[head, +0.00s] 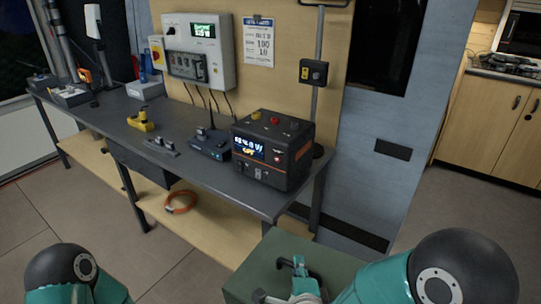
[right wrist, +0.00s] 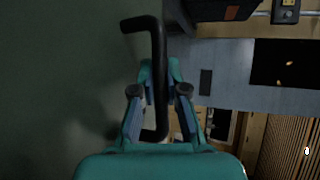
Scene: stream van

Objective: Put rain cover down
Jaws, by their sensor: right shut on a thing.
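The rain cover (head: 250,268) looks like a dark green box with a flat top, at the bottom middle of the head view, in front of the bench's right end. Its green face also fills the left of the right wrist view (right wrist: 60,80). It has a black bar handle (right wrist: 158,45). My right gripper (head: 297,280) is shut on this handle, which runs between its fingers in the right wrist view (right wrist: 159,92). The cover's lower part is out of the picture, so I cannot tell what it rests on. Only part of my left arm shows; its gripper is out of view.
A dark workbench (head: 190,165) holds a black and orange power unit (head: 273,150), a radio device (head: 208,143) and a yellow tool (head: 141,121). An orange cable coil (head: 181,203) lies on the lower shelf (head: 215,235). Floor (head: 40,225) is clear at left.

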